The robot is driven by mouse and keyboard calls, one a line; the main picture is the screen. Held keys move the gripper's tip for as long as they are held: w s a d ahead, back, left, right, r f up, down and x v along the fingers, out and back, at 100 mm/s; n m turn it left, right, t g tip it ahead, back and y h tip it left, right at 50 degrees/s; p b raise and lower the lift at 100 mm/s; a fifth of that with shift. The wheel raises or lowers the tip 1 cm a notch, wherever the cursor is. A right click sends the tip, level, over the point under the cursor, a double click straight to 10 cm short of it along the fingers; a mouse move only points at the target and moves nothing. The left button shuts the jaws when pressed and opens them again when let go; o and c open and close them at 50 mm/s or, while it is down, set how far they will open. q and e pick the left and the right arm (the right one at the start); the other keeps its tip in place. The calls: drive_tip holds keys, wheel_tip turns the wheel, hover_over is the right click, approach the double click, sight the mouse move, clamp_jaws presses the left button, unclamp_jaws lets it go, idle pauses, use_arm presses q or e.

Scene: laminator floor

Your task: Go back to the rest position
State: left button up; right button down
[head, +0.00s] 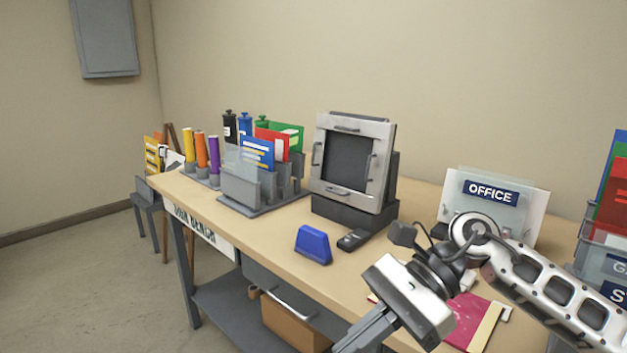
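My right gripper (362,336) comes in from the right on its white and dark arm and hangs over the front of the wooden bench (285,235). Its fingers point down and left and run to the bottom edge of the head view, so whether they are apart is unclear. I see nothing held in them. A red folder (470,322) lies on the bench, partly hidden behind the gripper. My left gripper is not in view.
A blue block (313,245) and a dark remote-like item (353,240) lie near the grey framed machine (350,165). A grey organizer (240,190) with folders stands left. An OFFICE holder (490,195) stands right.

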drive_tip(key=s+a+r+m+t+y, duration=0.1)
drive_tip(key=a+r+m+t+y, duration=0.15)
drive_tip(key=m+y, duration=0.4)
drive_tip(key=s+a+r+m+t+y, duration=0.1)
drive_tip(key=a+m+t+y, duration=0.1)
drive_tip(key=a+m+y, duration=0.4)
drive_tip(key=w+d+f+n+t+h, duration=0.1)
drive_tip(key=d+f+n+t+h, duration=0.7)
drive_tip(key=n, duration=0.9)
drive_tip(key=w+d+f+n+t+h, duration=0.2)
drive_tip(key=d+f+n+t+h, duration=0.6)
drive_tip(key=n, duration=1)
drive_tip(key=s+d+f+m+g+h, duration=0.1)
drive_tip(key=s+f+m+g+h, duration=0.3)
drive_tip(key=s+f+m, duration=0.4)
wheel_tip(320, 180, down, 6)
drive_tip(key=shift+s+d+r+g, duration=0.15)
drive_tip(key=shift+s+g, duration=0.4)
drive_tip(key=shift+s, duration=0.7)
